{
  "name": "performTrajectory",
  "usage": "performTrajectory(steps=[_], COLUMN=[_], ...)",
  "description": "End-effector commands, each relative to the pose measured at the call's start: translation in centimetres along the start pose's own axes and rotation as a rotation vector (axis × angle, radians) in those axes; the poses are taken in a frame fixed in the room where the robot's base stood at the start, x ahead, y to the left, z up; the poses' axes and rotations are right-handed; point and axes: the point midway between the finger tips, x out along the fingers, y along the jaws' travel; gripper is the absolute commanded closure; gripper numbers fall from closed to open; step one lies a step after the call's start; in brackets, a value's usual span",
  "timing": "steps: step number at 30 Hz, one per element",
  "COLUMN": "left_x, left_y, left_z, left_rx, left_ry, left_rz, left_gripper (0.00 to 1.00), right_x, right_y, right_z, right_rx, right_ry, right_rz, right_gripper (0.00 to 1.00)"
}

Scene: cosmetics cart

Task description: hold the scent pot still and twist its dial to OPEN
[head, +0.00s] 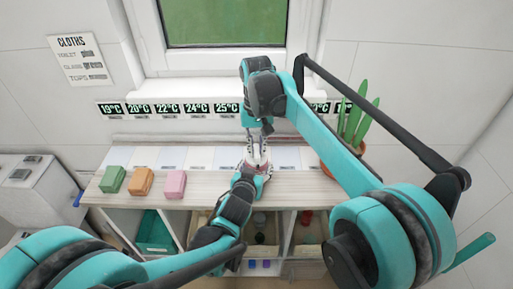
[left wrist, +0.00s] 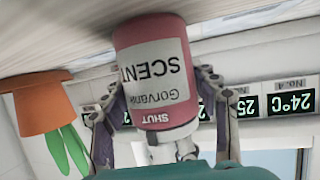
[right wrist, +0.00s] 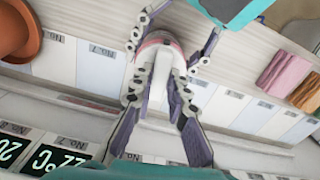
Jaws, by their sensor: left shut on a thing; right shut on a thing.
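The scent pot (left wrist: 155,72) is a pink-red cylinder with a white label, upside down in the left wrist view. The word SHUT shows near its dial end. In the head view the pot (head: 257,164) stands on the shelf top, mostly hidden by my grippers. My left gripper (head: 254,180) is shut around the pot's body, a finger on each side. My right gripper (head: 259,142) comes down from above, shut on the pale dial (right wrist: 160,82) on top of the pot. The dial's white ridge lies between its fingers in the right wrist view. The OPEN mark is not visible.
Green (head: 112,180), orange (head: 143,182) and pink (head: 174,184) folded blocks sit left on the shelf top (head: 205,186). A potted plant (head: 330,158) stands at the right. Temperature signs (head: 168,109) line the wall behind. Open compartments with bins lie below.

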Motion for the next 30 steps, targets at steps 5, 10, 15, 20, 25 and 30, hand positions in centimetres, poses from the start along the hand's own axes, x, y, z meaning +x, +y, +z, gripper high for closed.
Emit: performTrajectory(steps=[5,10,15,20,25,30], left_x=[-0.01,-0.01,-0.01,-0.01,-0.01,-0.01], left_y=[0.01,0.00,0.00,0.00,0.00,-0.01], left_z=[-0.02,-0.02,-0.02,-0.02,-0.01,-0.01], left_rx=[0.000,0.000,0.000,0.000,0.000,0.000], left_ry=[0.001,0.001,0.000,0.000,0.000,0.000], left_rz=[0.000,0.000,0.000,0.000,0.000,0.000], left_gripper=[0.83,0.83,0.83,0.83,0.83,0.83], right_x=[-0.02,-0.02,-0.02,-0.02,-0.02,-0.02], right_y=[0.01,0.01,0.01,0.02,0.02,0.02], right_z=[0.00,0.00,-0.01,-0.01,-0.01,-0.01], right_rx=[-0.158,-0.321,-0.482,-0.634,-0.795,-0.953], right_ry=[0.000,0.000,0.000,0.000,0.000,0.000], right_rz=[0.000,0.000,0.000,0.000,0.000,0.000], right_gripper=[1.00,1.00,1.00,1.00,1.00,1.00])
